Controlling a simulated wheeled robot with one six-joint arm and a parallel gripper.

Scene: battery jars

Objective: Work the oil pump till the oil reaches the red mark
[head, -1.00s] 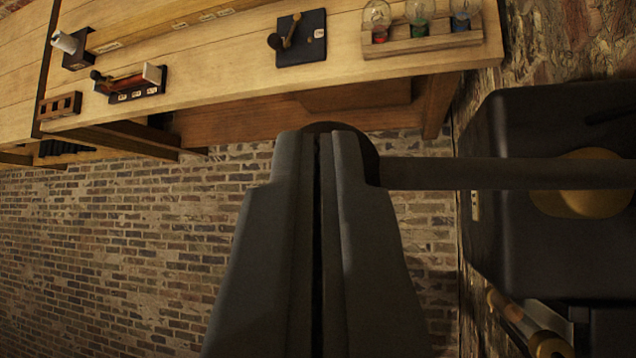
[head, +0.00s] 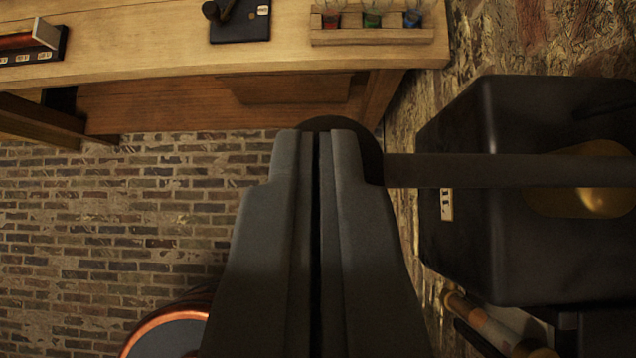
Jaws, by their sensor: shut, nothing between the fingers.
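A black box-shaped housing (head: 460,250), which looks like the oil pump, stands at the right with a brass round part (head: 590,190) on its face. A dark bar (head: 450,170) runs left across the housing to a dark round knob (head: 371,150) at my fingertips. My gripper (head: 317,135) is shut and empty, with its tips in front of the knob and hiding most of it. I cannot tell whether they touch it. A pale and brass tube (head: 490,325) slants below the housing. I cannot make out an oil level or a red mark.
A wooden bench (head: 140,55) crosses the top, carrying a rack of small coloured jars (head: 370,38) and a black switch base (head: 240,27). A copper-rimmed round thing (head: 165,325) shows at the lower left. Brick floor (head: 120,225) lies open below the bench.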

